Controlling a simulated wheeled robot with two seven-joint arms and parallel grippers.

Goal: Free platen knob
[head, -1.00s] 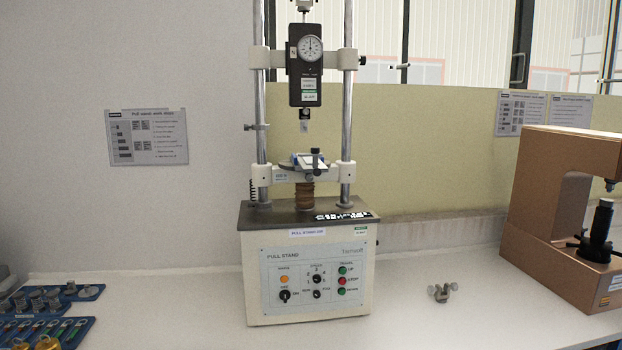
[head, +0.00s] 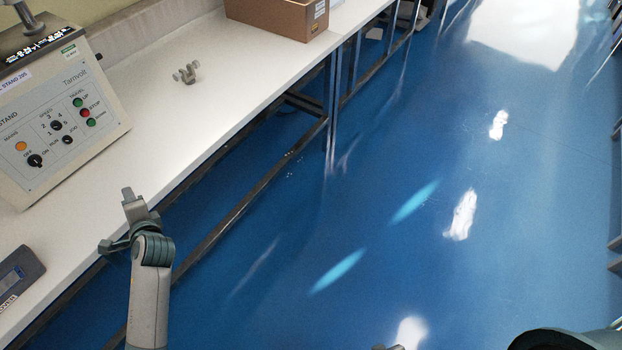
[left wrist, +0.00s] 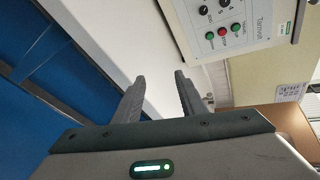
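The pull stand (head: 62,112) is cut off at the left of the head view. Only its front panel and part of its top show, so its platen and any platen knob are out of frame. My left gripper (head: 132,198) is at the lower left, in front of the bench edge and below the stand's panel. In the left wrist view its two fingers (left wrist: 158,92) are apart with nothing between them. The stand's panel (left wrist: 232,22) shows beyond them, at the upper right. My right gripper cannot be made out.
A small grey metal fixture (head: 187,74) stands on the white bench (head: 150,112), right of the stand. A dark grey device (head: 18,278) lies on the bench at lower left. Open blue floor (head: 400,200) fills the right.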

